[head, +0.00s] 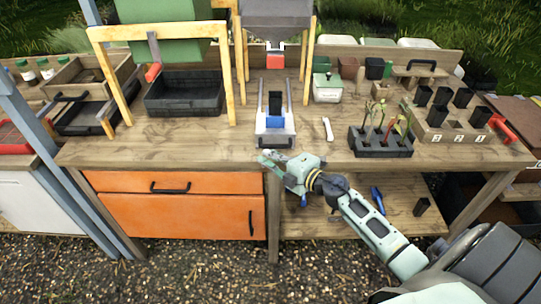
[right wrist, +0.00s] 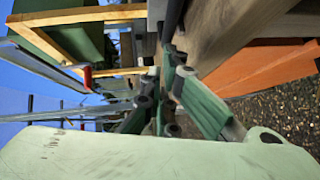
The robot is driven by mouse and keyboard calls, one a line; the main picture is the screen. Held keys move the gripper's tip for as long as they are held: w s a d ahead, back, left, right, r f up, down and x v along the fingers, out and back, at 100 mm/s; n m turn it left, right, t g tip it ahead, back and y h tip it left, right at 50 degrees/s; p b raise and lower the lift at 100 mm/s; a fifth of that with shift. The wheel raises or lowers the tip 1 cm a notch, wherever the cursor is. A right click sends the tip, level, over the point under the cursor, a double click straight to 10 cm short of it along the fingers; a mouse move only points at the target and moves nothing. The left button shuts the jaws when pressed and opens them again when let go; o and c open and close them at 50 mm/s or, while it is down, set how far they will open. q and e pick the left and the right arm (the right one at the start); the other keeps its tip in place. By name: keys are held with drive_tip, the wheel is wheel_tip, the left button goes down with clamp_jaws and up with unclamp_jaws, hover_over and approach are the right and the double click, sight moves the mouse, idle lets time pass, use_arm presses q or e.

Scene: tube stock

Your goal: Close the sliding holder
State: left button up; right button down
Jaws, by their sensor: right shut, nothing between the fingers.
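The sliding holder (head: 272,126) is a pale carriage with a blue block and a black pot on it and a dark handle (head: 275,143) at its front. It sits near the table's front edge, at the near end of light rails that run back toward the grey hopper (head: 277,22). My right gripper (head: 265,157) is shut and empty, just in front of the holder's handle at the table edge. Whether it touches the handle is unclear. Its green fingers (right wrist: 163,88) also show in the right wrist view, near the table top. My left gripper is out of view.
A rack of seedlings (head: 380,148) and a white stick-like piece (head: 327,128) lie to the right on the wooden table (head: 190,140). A black tray (head: 185,95) stands at the left under a wooden frame. Orange drawers (head: 185,215) are below the table front.

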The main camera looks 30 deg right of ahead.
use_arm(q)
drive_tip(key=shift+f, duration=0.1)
use_arm(e)
drive_tip(key=shift+w+d+f, duration=0.1)
drive_tip(key=shift+w+d, duration=0.15)
drive_tip(key=shift+w, duration=0.1)
